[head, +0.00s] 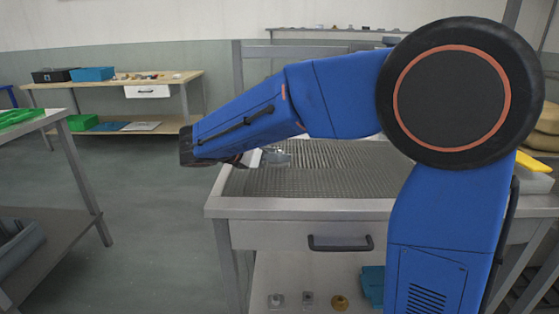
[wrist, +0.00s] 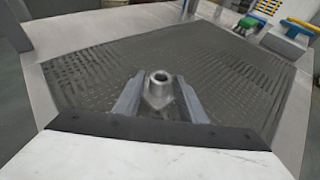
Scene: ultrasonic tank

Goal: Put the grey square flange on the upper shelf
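A grey square flange (wrist: 158,98) with a round raised boss shows in the wrist view, between the two fingers of my gripper (wrist: 160,88), over the tank's ribbed mesh. The fingers lie close on either side of it; I cannot tell whether they touch it. In the head view my gripper (head: 274,156) is low over the left part of the tank (head: 310,205), and the flange cannot be made out clearly there. A narrow upper shelf (head: 310,30) runs behind the tank, with several small parts along it.
Below the tank is a drawer handle (head: 340,243) and a lower shelf (head: 262,275) with small flanges and a teal box (head: 373,284). A wooden bench (head: 105,84) stands at the back left, a grey table (head: 60,120) at the left. The floor between is clear.

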